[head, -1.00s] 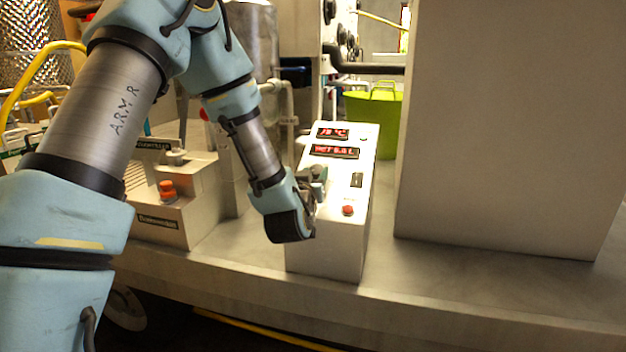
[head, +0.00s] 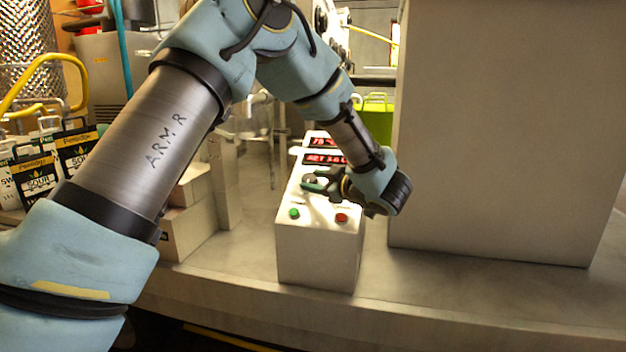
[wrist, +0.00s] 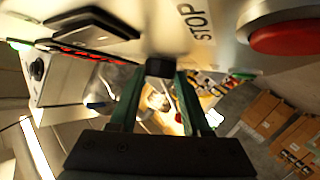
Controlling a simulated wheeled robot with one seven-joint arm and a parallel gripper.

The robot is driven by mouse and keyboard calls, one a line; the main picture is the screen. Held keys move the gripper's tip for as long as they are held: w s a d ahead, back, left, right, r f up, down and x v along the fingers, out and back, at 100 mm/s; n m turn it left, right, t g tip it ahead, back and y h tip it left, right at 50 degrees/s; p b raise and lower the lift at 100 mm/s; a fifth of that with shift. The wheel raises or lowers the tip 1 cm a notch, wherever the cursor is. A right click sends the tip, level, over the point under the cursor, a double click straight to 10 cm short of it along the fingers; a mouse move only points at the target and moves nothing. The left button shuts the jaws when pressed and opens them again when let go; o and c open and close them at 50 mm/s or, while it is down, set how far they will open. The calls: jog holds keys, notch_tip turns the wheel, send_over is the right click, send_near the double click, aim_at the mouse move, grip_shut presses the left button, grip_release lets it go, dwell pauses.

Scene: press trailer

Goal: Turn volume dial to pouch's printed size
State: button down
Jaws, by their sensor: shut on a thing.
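The white control box (head: 318,258) stands on the counter, with two red-lit displays on its sloped face. The lower display (head: 326,158) seems to start with "SET"; its digits are too small to read surely. My gripper (head: 316,183) reaches in from the right below the displays and is shut on the dark volume dial. In the wrist view the dial (wrist: 160,67) shows as a dark knob between the green fingertips. Black-and-white pouches (head: 38,176) stand at the far left, one printed "SOUR"; their printed size is not legible.
A green button (head: 294,213) and a red button (head: 342,217) sit on the box below my gripper; the wrist view shows "STOP" beside the red one. A large pale cabinet (head: 490,150) stands close on the right. A lime-green bucket (head: 378,120) is behind.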

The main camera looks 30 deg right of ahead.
jog(key=n+g+y+p, duration=0.1)
jog(key=n, duration=0.1)
jog(key=n+g+y+p, duration=0.2)
jog(key=d+r+n+g+y+p, duration=0.1)
jog(key=n+y, duration=0.1)
jog(key=shift+w+n+g, duration=0.3)
jog(key=shift+n, duration=0.1)
jog(key=n+g+y+p, duration=0.1)
jog(key=n+g+p, duration=0.3)
jog(key=shift+w+d+g+y, duration=0.2)
jog(key=shift+w+g+y, duration=0.1)
jog(key=shift+w+y, duration=0.1)
jog(key=shift+c, duration=1.8)
grip_release()
jog(key=v, duration=0.9)
jog(key=shift+d+r, duration=0.1)
jog(key=shift+r, duration=0.2)
jog(key=shift+s+d+r+p, duration=0.35)
jog(key=shift+d+p, duration=0.1)
jog(key=shift+d, duration=0.1)
